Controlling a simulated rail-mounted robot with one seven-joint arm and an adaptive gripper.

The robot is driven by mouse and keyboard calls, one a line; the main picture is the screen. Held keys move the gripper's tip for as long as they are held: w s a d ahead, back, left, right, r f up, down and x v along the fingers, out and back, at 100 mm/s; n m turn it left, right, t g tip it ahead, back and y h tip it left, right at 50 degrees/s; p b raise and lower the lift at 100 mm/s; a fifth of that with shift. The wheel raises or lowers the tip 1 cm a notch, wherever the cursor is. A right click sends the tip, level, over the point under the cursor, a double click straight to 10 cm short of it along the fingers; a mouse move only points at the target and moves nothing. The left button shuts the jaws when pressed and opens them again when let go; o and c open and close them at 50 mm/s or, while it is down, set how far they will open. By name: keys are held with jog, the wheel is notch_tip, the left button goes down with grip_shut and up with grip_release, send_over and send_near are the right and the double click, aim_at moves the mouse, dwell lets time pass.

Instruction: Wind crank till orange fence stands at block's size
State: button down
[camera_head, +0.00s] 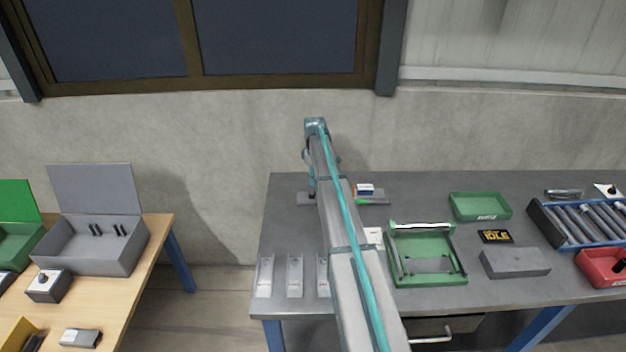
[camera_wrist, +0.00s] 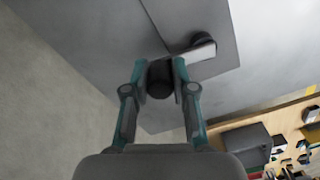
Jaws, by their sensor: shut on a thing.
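In the wrist view my gripper (camera_wrist: 160,68) is shut on a dark round crank knob (camera_wrist: 160,82), one finger on each side. A pale crank arm (camera_wrist: 201,52) with a dark round hub shows up and right of the knob. In the head view a grey fixture (camera_head: 374,199) lies on the bench behind my arm, with a blue and white block (camera_head: 365,189) on it. A small orange piece (camera_head: 354,188), likely the fence, shows at the block's left, partly hidden by my arm. I cannot tell the gap between fence and block. My gripper is mostly hidden in the head view.
Green trays (camera_head: 480,206), a grey block (camera_head: 515,262), a roller rack (camera_head: 585,222) and a red bin (camera_head: 597,268) stand to the right. Small pale plates (camera_head: 295,277) lie at the bench's front left. A wooden table (camera_head: 155,236) with boxes stands apart at left.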

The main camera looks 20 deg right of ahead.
jog(key=m, duration=0.1)
jog(key=s+d+m+b, duration=0.1)
jog(key=m, duration=0.1)
jog(key=m+b, duration=0.1)
jog(key=shift+s+d+f, duration=0.1)
jog(key=shift+s+d, duration=0.05)
jog(key=shift+s, duration=0.1)
jog(key=m, duration=0.1)
jog(key=s+m+b, duration=0.1)
jog(key=m, duration=0.1)
jog(key=s+m, duration=0.1)
jog(key=m, duration=0.1)
jog(key=shift+d, duration=0.35)
jog(key=s+m, duration=0.1)
jog(key=m, duration=0.1)
jog(key=s+m+b, duration=0.1)
jog(key=m, duration=0.1)
jog(key=shift+s+a+m+b, duration=0.15)
jog(key=shift+s+m, duration=0.15)
jog(key=shift+m, duration=0.55)
jog(key=shift+s+a+m+b, duration=0.15)
jog(key=shift+s+m, duration=0.1)
jog(key=shift+m, duration=0.55)
jog(key=shift+s+a+m+b, duration=0.15)
jog(key=shift+s+m, duration=0.15)
jog(key=shift+m, duration=0.55)
jog(key=c, duration=0.9)
grip_release()
jog(key=shift+c, duration=0.2)
